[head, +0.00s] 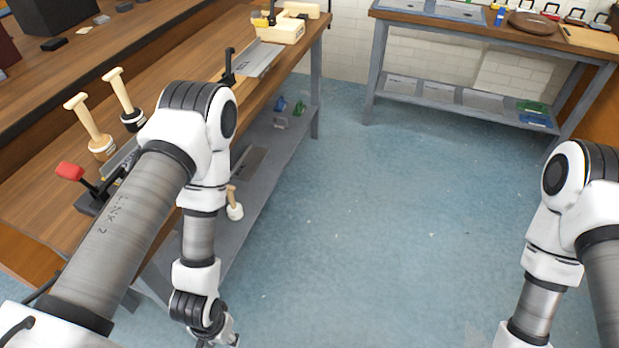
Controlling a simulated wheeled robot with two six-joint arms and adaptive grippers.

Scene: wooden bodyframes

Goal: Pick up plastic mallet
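Several mallet-like tools are in the head view. One with a pale handle and a black-and-white head (132,119) stands handle-up on the left workbench. Another with a pale handle and a tan head (101,145) stands beside it, nearer to me. A third with a whitish head (235,211) is at the lower shelf, partly behind my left arm. I cannot tell which one is plastic. My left gripper (218,342) is at the bottom edge, mostly cut off, low beside the bench and apart from the mallets. My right gripper is out of view below the frame.
A second bench (480,25) with tools stands at the back right. The blue floor (370,230) between is clear.

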